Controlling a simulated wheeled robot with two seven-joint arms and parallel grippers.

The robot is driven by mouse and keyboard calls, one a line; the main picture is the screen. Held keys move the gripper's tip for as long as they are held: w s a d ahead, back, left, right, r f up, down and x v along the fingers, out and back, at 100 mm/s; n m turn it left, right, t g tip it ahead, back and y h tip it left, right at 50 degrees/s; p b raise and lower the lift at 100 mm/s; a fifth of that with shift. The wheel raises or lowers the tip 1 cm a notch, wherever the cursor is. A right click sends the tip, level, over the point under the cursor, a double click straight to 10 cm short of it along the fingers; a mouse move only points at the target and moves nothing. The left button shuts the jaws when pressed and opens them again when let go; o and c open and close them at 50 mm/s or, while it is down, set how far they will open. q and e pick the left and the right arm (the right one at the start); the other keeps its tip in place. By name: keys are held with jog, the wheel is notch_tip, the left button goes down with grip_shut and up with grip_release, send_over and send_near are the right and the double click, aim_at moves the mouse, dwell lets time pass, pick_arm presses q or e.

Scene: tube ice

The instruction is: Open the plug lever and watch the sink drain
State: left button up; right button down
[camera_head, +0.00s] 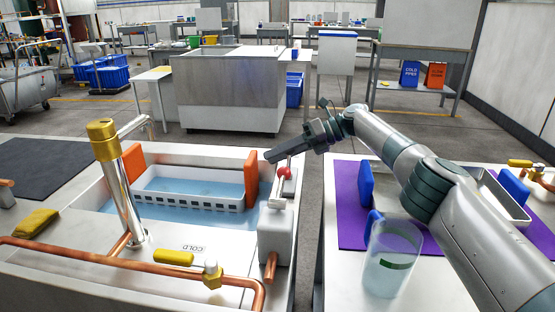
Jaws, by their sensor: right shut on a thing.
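The sink (85,206) holds light blue water (190,181). A white slotted basket (185,197) sits in the water between two upright orange pieces. The plug lever (284,173), with a red knob, stands on a pale box at the sink's right edge. My right gripper (279,154) reaches in from the right and is shut on the lever's upper end, though the dark fingers hide the exact contact. The sink's drain is hidden. My left gripper is not in view.
A chrome tap (122,185) with a brass top rises at the sink's front, near copper pipes (120,259). A gap separates sink and table.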

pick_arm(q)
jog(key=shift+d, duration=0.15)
pick_arm(e)
jog(key=shift+w+d+r, duration=0.15)
jog(key=shift+w, duration=0.05)
jog(key=c, duration=1.7)
grip_release()
jog(key=shift+o, duration=1.2)
jog(key=shift+w+f, duration=0.15)
jog(key=shift+f, duration=0.15)
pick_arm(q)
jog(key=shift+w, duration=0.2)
pick_arm(e)
jog(key=shift+r, duration=0.1)
jog(key=v, duration=0.4)
jog(key=shift+d, duration=0.3)
jog(key=shift+b+v, duration=0.3)
jog(key=shift+v, duration=0.55)
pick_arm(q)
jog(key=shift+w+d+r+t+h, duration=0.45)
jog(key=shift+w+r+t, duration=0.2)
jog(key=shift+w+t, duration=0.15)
pick_arm(e)
jog(key=shift+d+r, duration=0.3)
jog(key=shift+d, duration=0.1)
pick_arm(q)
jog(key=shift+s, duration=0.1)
